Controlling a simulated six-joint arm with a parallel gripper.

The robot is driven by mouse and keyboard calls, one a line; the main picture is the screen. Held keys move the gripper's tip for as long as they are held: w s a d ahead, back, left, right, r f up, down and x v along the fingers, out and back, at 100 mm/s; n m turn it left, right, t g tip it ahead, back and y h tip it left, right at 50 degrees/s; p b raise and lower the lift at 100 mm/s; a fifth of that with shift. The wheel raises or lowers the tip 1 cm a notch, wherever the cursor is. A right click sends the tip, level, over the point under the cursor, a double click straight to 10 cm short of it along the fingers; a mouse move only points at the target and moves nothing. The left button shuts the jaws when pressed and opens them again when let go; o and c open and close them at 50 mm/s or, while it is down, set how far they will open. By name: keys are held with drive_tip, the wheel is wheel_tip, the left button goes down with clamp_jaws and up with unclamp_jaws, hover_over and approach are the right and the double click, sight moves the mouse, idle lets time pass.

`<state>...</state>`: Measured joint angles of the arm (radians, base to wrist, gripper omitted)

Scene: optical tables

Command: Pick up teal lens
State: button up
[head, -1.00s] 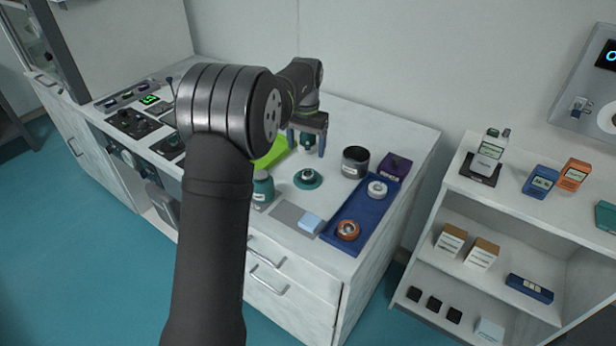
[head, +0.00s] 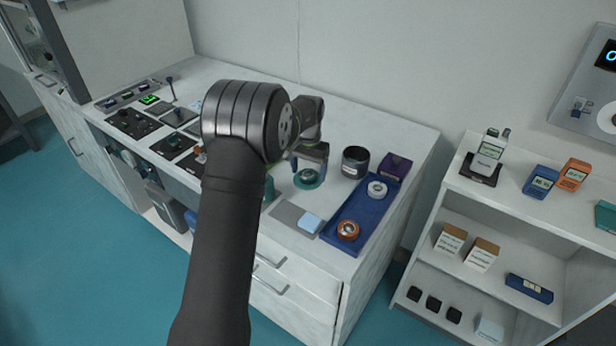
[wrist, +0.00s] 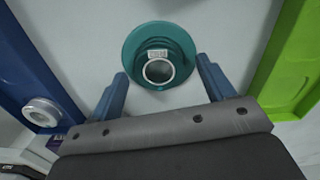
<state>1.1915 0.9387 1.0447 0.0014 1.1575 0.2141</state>
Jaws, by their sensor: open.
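The teal lens (head: 307,179) stands on the white worktop in the head view, a wide teal disc with a metal ring on top. It also shows in the wrist view (wrist: 145,47), with a small white label beside the ring. My gripper (head: 309,165) is open over the lens; my arm hides part of the worktop around it. In the wrist view the two blue fingers of my gripper (wrist: 163,80) are spread at the near left and right of the lens. Nothing is between them in a grip.
A blue tray (head: 343,253) with an orange ring (head: 348,230) and a silver ring (head: 377,189) lies to the right. A dark cup (head: 355,162) stands behind it. A grey mat with a light blue block (head: 310,223) lies in front. A green tray (wrist: 304,75) edges the wrist view.

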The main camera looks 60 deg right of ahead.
drive_tip(key=c, duration=1.1)
